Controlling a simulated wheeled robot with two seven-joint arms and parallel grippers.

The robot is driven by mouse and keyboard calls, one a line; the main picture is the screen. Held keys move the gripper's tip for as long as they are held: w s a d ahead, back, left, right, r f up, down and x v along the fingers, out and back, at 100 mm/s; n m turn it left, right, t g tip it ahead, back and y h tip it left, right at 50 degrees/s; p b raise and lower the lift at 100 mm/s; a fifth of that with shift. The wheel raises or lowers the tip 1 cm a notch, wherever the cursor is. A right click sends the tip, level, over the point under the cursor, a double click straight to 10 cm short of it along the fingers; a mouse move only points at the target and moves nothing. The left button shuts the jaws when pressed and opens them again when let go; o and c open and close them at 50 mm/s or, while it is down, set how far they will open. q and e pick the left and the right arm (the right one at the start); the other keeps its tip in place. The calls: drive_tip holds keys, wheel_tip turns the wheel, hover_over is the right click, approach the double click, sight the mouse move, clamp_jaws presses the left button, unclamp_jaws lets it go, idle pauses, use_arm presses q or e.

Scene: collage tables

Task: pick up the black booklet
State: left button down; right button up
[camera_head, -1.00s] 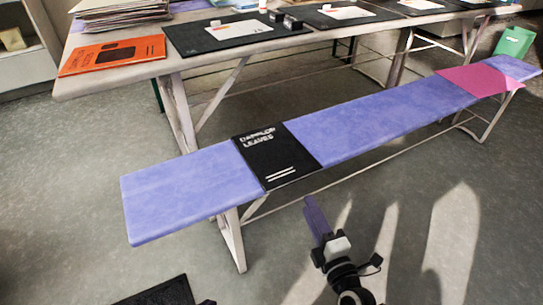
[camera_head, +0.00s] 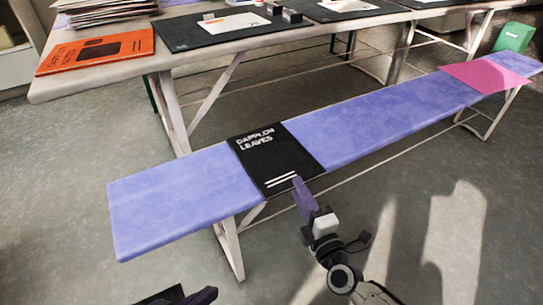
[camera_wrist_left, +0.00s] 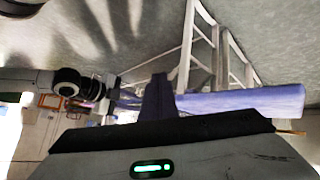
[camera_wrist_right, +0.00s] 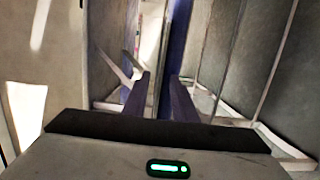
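The black booklet (camera_head: 272,158) with white lettering lies flat across the purple bench (camera_head: 185,190), its near edge at the bench's front edge. My right gripper (camera_head: 298,183) has its purple fingertips over the booklet's near edge in the head view. The right wrist view shows its two fingers (camera_wrist_right: 161,80) apart, with a dark thin strip and the purple bench edge-on beyond and between them. I cannot tell whether they touch the booklet. My left gripper (camera_wrist_left: 158,78) is shut and empty; it shows partly at the bottom of the head view (camera_head: 205,296), away from the booklet.
A pink sheet (camera_head: 484,76) lies on the bench's far right end. Behind stands a pale table (camera_head: 110,82) with an orange booklet (camera_head: 97,50), black mats (camera_head: 225,32) and a paper stack (camera_head: 105,8). A green container (camera_head: 513,37) is at far right. Floor before the bench is clear.

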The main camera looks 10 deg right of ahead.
clamp_jaws()
drive_tip(key=shift+r, duration=0.1)
